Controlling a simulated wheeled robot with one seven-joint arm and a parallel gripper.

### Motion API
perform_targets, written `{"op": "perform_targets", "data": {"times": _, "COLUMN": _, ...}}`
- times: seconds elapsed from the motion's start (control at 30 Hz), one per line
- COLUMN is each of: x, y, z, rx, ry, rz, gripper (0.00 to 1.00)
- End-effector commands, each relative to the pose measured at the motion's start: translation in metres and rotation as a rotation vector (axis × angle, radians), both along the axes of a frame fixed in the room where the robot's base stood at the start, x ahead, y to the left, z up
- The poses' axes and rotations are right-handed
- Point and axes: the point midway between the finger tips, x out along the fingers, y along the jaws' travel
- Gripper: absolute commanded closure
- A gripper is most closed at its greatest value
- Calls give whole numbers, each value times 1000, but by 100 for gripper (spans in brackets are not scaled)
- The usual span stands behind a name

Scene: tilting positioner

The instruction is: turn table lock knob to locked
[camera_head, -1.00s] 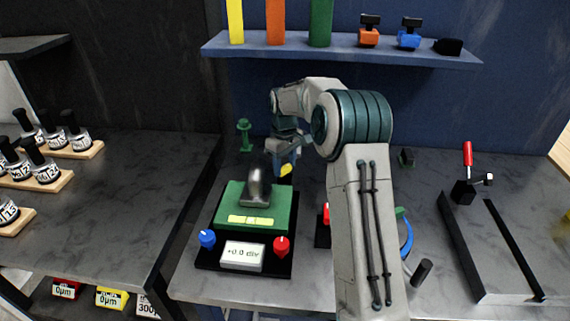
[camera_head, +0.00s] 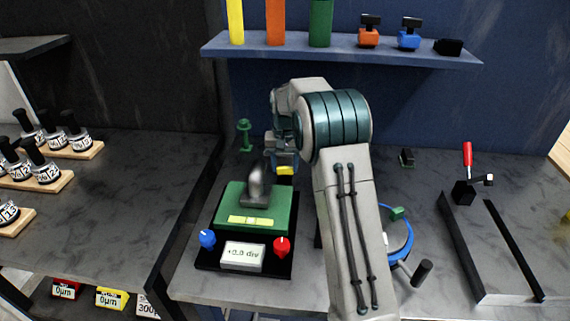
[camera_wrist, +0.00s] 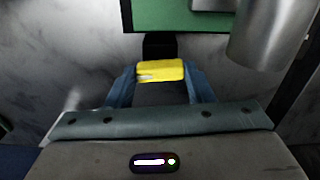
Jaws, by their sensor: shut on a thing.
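The yellow lock knob (camera_wrist: 160,70) shows in the wrist view between the two blue fingers of my gripper (camera_wrist: 162,78), which is shut on it. The knob lies about level across the picture, beside a black mount at the edge of the green tilting table (camera_wrist: 180,18). In the head view the knob (camera_head: 285,171) shows behind the green table (camera_head: 232,198), under my gripper (camera_head: 285,164). The finger contact is too small to see there. A grey metal part (camera_head: 256,186) stands on the table.
The table's black base carries a blue knob (camera_head: 207,238), a red knob (camera_head: 281,246) and a display (camera_head: 242,256) reading +0.0 div. A blue-rimmed round device (camera_head: 411,237) is partly behind my arm. A shelf (camera_head: 340,49) runs along the back wall.

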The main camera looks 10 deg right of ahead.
Motion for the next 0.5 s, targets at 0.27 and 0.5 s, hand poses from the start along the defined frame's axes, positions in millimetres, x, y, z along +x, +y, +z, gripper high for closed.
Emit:
{"op": "perform_targets", "data": {"times": 0.27, "x": 1, "y": 0, "z": 2, "rx": 1, "ry": -5, "rz": -83, "gripper": 76}}
{"op": "perform_targets", "data": {"times": 0.5, "x": 1, "y": 0, "z": 2, "rx": 1, "ry": -5, "rz": -100, "gripper": 76}}
